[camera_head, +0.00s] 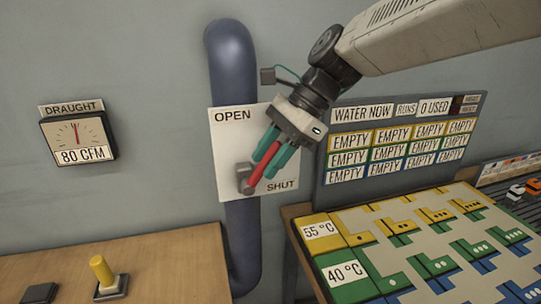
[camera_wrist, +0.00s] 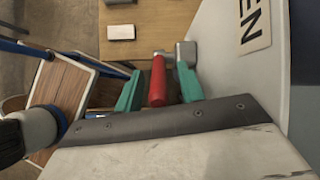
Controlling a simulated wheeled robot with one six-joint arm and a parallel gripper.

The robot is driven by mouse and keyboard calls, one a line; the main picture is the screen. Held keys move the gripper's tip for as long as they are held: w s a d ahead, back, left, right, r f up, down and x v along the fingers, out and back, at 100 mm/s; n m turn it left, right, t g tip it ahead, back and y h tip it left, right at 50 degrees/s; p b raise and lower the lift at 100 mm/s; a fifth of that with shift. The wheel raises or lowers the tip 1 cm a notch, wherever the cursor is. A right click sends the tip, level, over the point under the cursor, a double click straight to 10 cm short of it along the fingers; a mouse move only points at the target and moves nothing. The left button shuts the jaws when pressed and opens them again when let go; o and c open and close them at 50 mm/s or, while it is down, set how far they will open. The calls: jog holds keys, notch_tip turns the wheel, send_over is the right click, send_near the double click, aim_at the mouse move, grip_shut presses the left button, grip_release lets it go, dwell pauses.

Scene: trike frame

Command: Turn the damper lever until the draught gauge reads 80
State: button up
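The draught gauge (camera_head: 77,135) hangs on the wall at the left in the head view. Its label reads 80 CFM and its red needle points about straight up. The damper lever (camera_head: 262,165) has a red handle and a grey pivot block on a white plate marked OPEN at the top and SHUT at the bottom. The handle slants up and right from the pivot. My gripper (camera_head: 266,168) has its teal fingers on either side of the handle. In the wrist view the red handle (camera_wrist: 157,82) lies between the fingers, with a visible gap on each side.
A blue-grey duct (camera_head: 231,65) runs vertically behind the white plate (camera_head: 229,133).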

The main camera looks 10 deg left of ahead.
jog(key=v, duration=0.8)
jog(key=s+d+f+n+t+h, duration=0.1)
jog(key=s+d+f+n+h, duration=0.1)
jog(key=s+d, duration=0.4)
jog(key=s+d+f+n+t+h, duration=0.2)
jog(key=s+d+f+n, duration=0.3)
jog(key=d, duration=0.9)
jog(key=s+d+f+n+t+h, duration=0.1)
jog(key=s+d+f+n+h, duration=0.1)
jog(key=s+d+f, duration=0.3)
jog(key=s+d+n, duration=0.1)
jog(key=s+d, duration=0.3)
jog(key=d, duration=0.2)
jog(key=shift+f+n+t, duration=0.2)
jog(key=shift+n+t, duration=0.1)
jog(key=shift+s, duration=0.2)
